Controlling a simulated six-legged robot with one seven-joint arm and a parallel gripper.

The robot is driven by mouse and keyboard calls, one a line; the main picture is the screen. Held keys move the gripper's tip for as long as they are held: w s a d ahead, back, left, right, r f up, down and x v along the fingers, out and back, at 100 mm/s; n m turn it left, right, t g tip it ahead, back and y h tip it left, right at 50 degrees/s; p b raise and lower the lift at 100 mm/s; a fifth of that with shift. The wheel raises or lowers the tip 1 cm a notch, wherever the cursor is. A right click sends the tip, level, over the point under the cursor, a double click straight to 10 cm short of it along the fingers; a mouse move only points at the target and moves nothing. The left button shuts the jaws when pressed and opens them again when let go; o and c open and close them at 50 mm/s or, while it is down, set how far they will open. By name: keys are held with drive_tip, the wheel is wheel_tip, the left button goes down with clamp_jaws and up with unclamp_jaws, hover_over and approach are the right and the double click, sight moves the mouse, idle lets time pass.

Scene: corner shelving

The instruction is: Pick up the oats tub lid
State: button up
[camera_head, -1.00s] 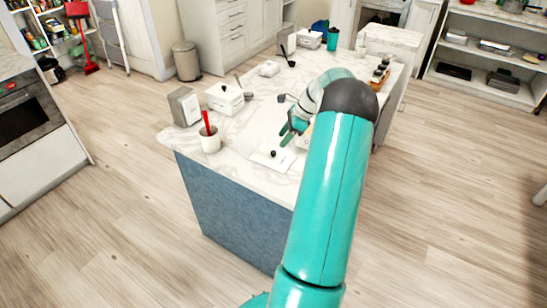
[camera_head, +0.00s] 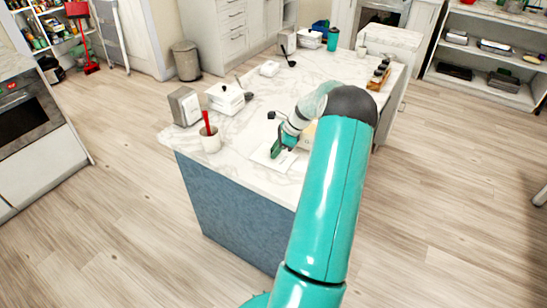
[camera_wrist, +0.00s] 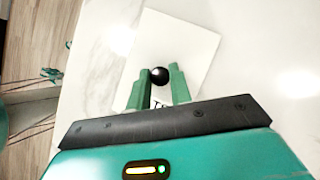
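The oats tub lid (camera_wrist: 188,42) is a white square plate with a round black knob (camera_wrist: 159,75). In the wrist view, part of its dark lettering shows between my fingers. In the head view the lid (camera_head: 262,156) lies flat on the marble counter near its front edge. My gripper (camera_wrist: 159,69) is open, with one green finger on each side of the knob. A gap shows on both sides, and I cannot tell how far above the lid the fingertips are. In the head view my gripper (camera_head: 283,145) hides the knob.
A pale box (camera_head: 308,136) is partly hidden behind my arm. A spice rack (camera_head: 379,78) stands at the far right.

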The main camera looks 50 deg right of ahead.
clamp_jaws()
drive_tip(key=shift+r, duration=0.15)
